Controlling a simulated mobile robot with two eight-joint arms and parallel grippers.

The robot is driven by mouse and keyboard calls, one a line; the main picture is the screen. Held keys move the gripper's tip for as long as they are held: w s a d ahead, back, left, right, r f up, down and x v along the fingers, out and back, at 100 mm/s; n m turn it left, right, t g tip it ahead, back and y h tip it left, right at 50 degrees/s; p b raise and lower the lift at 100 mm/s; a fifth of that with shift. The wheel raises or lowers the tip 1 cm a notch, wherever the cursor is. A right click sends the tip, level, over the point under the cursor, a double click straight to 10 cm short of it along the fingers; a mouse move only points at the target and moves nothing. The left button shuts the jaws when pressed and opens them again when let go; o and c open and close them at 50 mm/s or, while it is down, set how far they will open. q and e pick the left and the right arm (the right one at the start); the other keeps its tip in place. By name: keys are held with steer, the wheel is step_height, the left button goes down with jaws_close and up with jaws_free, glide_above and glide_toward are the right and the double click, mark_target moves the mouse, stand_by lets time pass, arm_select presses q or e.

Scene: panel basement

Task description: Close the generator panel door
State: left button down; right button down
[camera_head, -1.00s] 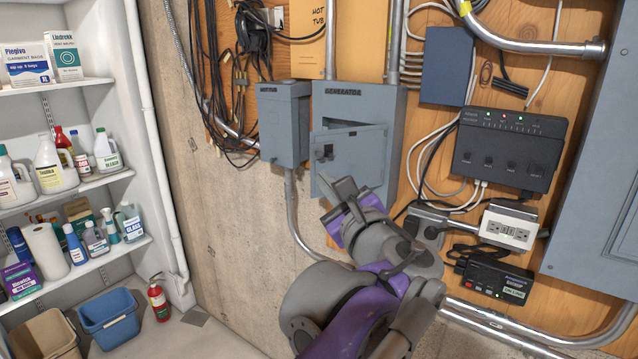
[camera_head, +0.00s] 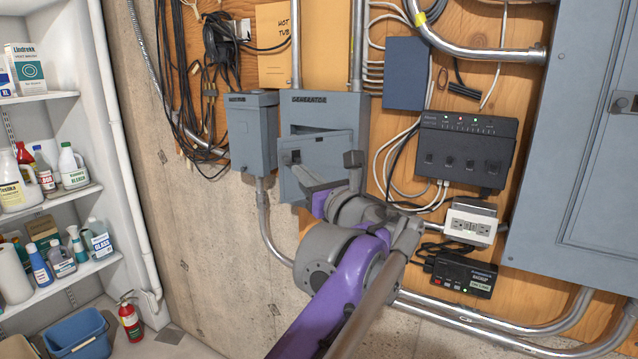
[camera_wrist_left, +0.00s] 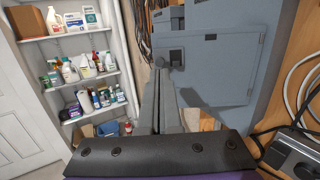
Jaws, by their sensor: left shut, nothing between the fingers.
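The grey generator panel (camera_head: 325,108) is on the wooden board, with "GENERATOR" on its top. Its small door (camera_head: 330,146) stands ajar, with a dark gap along its top edge. The door also shows in the wrist view (camera_wrist_left: 228,62), with a dark latch plate on its left side. The gripper and wrist hide the door's lower right. My right gripper is not in view.
A grey hot tub box (camera_head: 252,133) is left of the panel. A black device (camera_head: 463,150), a white outlet box (camera_head: 470,222) and loose cables are on the right. A conduit (camera_head: 265,215) runs below. Shelves with bottles stand far left.

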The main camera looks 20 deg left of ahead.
mark_target(288, 161)
arm_select(q)
steer(key=shift+x, duration=1.85)
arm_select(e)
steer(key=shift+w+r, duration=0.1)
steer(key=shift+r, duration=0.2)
arm_select(q)
steer(key=shift+s+a, duration=0.1)
